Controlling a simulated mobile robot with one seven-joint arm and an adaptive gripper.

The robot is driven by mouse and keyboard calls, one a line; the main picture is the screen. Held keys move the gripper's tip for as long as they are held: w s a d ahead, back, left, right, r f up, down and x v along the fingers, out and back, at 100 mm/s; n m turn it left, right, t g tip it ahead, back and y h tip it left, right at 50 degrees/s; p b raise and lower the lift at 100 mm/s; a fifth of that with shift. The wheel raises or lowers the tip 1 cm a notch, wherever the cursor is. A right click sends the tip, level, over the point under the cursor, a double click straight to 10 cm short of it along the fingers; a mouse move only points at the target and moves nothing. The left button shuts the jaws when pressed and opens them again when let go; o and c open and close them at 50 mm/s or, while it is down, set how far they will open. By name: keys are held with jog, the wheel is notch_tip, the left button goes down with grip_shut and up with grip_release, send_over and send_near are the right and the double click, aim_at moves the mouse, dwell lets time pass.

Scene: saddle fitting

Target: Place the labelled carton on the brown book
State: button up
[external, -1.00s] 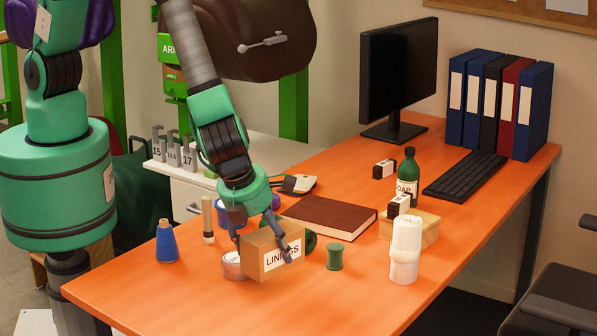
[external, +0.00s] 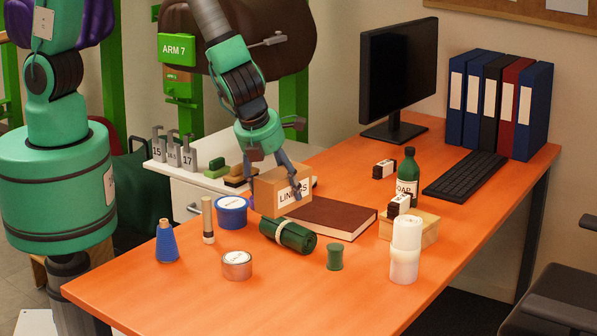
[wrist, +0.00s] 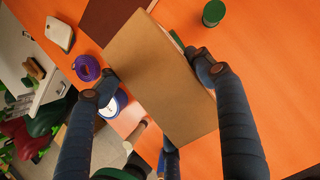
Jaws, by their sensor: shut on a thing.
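The labelled carton (external: 283,192) is a brown box with a white label partly reading "LININGS". My gripper (external: 275,175) is shut on it, with a finger on either side. The wrist view shows the carton (wrist: 160,85) between the dark fingers. The carton appears to be in the air near the left end of the brown book (external: 335,218). The book lies flat on the orange desk, and the carton hides its left part in the external view. In the wrist view the book (wrist: 108,20) shows at the top, beyond the carton.
A wooden block (external: 415,232), white candle (external: 405,250) and soap bottle (external: 408,175) are right of the book.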

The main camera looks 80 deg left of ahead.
jog(key=s+a+n+b, duration=0.1)
jog(key=s+a, duration=0.1)
jog(key=a, duration=1.7)
jog(key=f, duration=0.5)
jog(key=shift+w+d+f, duration=0.1)
jog(key=shift+w+d, duration=0.15)
jog(key=shift+w, duration=0.1)
send_near(329, 206)
jog(key=shift+w+a+f, duration=0.15)
jog(key=shift+w+a, duration=0.3)
jog(key=shift+w, duration=0.3)
jog(key=shift+f, duration=0.1)
jog(key=shift+f+b, duration=0.3)
jog(key=shift+f, duration=1.35)
